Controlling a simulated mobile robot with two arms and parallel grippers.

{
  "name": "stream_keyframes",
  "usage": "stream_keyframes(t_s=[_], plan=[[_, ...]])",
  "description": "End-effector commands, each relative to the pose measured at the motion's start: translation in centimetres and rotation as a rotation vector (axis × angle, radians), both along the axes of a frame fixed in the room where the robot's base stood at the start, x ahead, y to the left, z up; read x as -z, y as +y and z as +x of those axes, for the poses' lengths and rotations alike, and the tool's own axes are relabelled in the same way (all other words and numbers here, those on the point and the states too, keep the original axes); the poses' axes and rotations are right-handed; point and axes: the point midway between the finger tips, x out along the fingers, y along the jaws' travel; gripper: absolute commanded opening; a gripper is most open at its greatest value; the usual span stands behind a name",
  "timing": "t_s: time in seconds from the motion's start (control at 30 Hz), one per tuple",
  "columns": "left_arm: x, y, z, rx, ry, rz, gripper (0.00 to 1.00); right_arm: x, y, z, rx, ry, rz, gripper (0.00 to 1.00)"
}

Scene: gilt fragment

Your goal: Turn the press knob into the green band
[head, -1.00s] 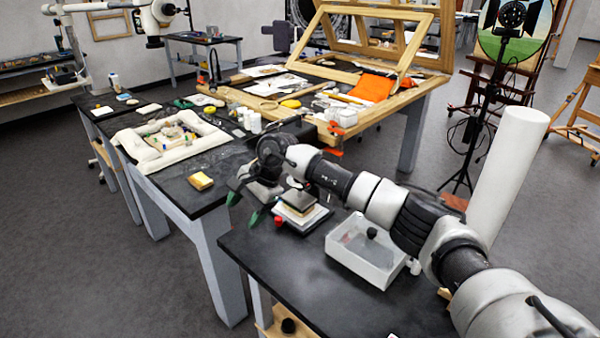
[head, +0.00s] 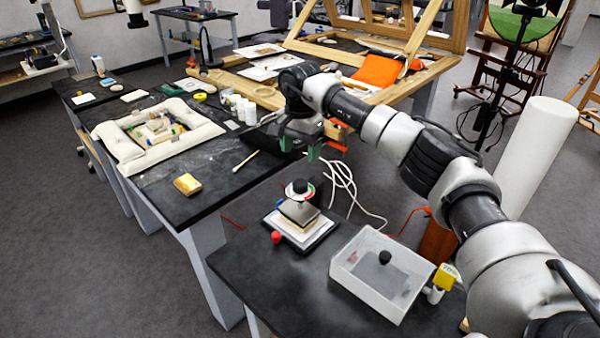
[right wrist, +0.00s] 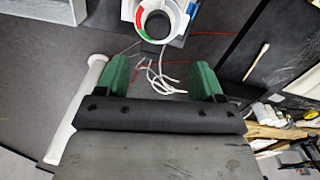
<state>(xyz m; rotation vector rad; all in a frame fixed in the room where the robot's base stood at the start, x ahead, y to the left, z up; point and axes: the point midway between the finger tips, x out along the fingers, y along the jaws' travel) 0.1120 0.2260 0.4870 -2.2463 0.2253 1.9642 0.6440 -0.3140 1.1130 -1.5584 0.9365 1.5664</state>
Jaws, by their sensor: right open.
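The press (head: 301,228) stands on the near black table, with a pale base plate and a small red ball at its front left. Its black press knob (head: 299,187) sits on top, in a white dial with red and green marks. In the right wrist view the dial (right wrist: 142,22) is at the top edge, partly cut off, with a green band and a red band on its left side. My right gripper (head: 300,147) is open and empty, its green fingers apart above and behind the knob, not touching it. The fingers also show in the right wrist view (right wrist: 160,79). My left gripper is out of view.
A clear-walled box (head: 347,262) with a black knob stands right of the press, with a yellow tag (head: 446,276) beside it. White cables (head: 343,185) hang behind the press. The long table (head: 215,205) at left holds a padded frame and a yellow block (head: 187,184).

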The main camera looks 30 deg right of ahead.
Motion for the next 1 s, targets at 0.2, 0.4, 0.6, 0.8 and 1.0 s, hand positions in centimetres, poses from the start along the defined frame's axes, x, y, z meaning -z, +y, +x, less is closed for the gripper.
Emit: stream_keyframes(t_s=[0.2,0.4,0.6,0.8,1.0], plan=[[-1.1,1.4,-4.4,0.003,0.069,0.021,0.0,3.8,0.0,-0.1,0.0,0.005,0.001,0.68],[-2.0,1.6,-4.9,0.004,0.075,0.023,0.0,7.4,0.0,-0.2,0.001,0.004,0.0,0.68],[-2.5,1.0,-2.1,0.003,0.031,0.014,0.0,9.4,0.1,-0.1,0.001,0.0,0.001,0.68],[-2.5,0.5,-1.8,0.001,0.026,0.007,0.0,9.9,0.0,-0.1,0.001,0.0,0.001,0.68],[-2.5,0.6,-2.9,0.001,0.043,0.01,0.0,9.9,0.0,-0.1,0.001,0.0,0.001,0.58]])
